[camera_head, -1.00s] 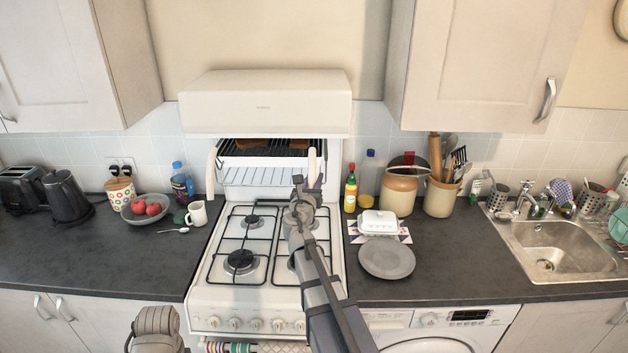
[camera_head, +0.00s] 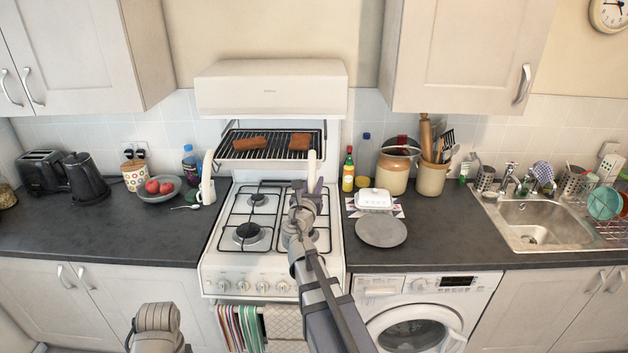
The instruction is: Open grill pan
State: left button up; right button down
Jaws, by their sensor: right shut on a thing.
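The grill pan (camera_head: 264,158) sits under the hood of the white cooker, slid out towards me. Its dark wire rack shows, with two brown slices of toast (camera_head: 250,142) on it. The fingers' exact contact is small and partly hidden. A rounded part of my left arm shows at the bottom, but its gripper is not in view.
The hob (camera_head: 247,235) lies below the pan. A bowl of red fruit (camera_head: 160,188) and a kettle (camera_head: 85,178) stand left on the counter. A grey plate (camera_head: 381,231), a white butter dish (camera_head: 373,197) and bottles stand close to the right of my arm.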

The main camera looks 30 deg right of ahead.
aim_at(311, 192)
jog(key=shift+s+a, duration=0.1)
jog(key=c, duration=0.7)
grip_release()
jog(key=v, duration=0.8)
